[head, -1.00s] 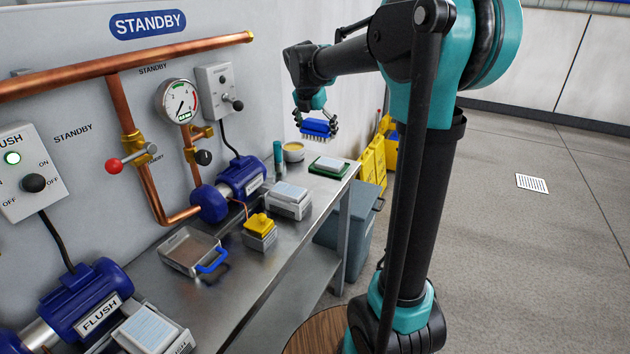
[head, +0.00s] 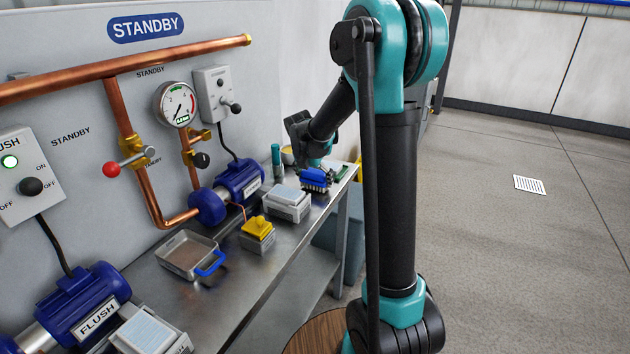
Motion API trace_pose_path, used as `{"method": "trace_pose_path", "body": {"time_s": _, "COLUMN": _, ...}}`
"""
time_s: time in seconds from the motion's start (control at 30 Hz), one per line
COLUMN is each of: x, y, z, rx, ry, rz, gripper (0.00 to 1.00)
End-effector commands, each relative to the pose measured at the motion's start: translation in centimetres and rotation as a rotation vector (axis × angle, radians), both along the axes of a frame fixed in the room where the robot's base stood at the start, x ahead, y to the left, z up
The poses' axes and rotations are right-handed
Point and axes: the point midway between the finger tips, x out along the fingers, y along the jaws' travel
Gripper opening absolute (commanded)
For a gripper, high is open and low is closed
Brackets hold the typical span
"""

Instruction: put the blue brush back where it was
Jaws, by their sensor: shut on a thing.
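The blue brush (head: 315,176) is in my gripper (head: 318,170) near the far right end of the steel bench. My gripper is shut on it, with the arm reaching down from above. The brush is low, close to the bench top; I cannot tell whether its bristles touch anything. A green-edged tray or pad (head: 341,173) shows just right of the brush, partly hidden by it and the gripper.
A teal cylinder (head: 276,160) stands behind, left of the brush. A grey-white box (head: 287,203), a yellow-topped block (head: 257,232) and a metal pan with a blue handle (head: 187,255) sit along the bench (head: 262,285). Blue pumps (head: 240,180) line the wall.

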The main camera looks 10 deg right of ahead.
Motion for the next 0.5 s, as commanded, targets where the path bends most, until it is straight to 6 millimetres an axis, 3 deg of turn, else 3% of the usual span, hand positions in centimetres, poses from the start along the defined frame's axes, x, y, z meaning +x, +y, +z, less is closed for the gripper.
{"method": "trace_pose_path", "body": {"time_s": 0.43, "x": 0.00, "y": 0.00, "z": -0.82, "rx": 0.000, "ry": 0.000, "rz": 0.000, "gripper": 0.59}}
{"method": "trace_pose_path", "body": {"time_s": 0.47, "x": -0.02, "y": 0.00, "z": -0.77, "rx": 0.000, "ry": 0.000, "rz": 0.000, "gripper": 0.89}}
{"method": "trace_pose_path", "body": {"time_s": 0.5, "x": -0.01, "y": 0.00, "z": -0.76, "rx": 0.000, "ry": 0.000, "rz": 0.000, "gripper": 0.94}}
